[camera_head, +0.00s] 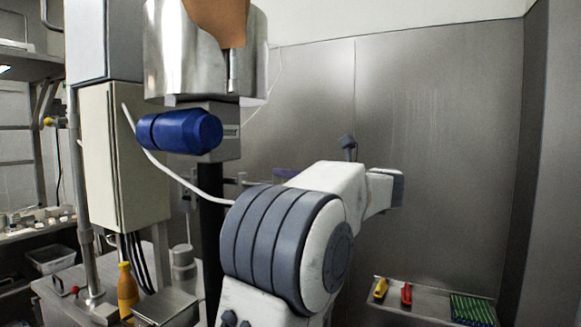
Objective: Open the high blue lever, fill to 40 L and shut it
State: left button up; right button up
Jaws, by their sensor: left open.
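The high blue lever (180,131) is a thick dark-blue ribbed grip at upper left. It points left from a grey valve block (228,130) below a shiny steel vessel (205,65). My left arm, white with ribbed grey joints, fills the lower middle and hides much behind it. A small dark tip, seemingly of my left gripper (347,147), rises behind the arm, well to the right of the lever and apart from it. The rest of that gripper is hidden; it is open. My right gripper is out of view. No litre reading is legible.
A beige cabinet (108,155) stands at left, with a white hose near the lever. An orange bottle (127,290) stands on the lower-left bench. A lower-right shelf (425,300) holds yellow, red and green items. The steel wall at right is clear.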

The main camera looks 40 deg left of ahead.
pick_arm(q)
jog(key=shift+w+a, duration=0.1)
jog(key=shift+a, duration=0.4)
grip_shut()
dwell(1.2)
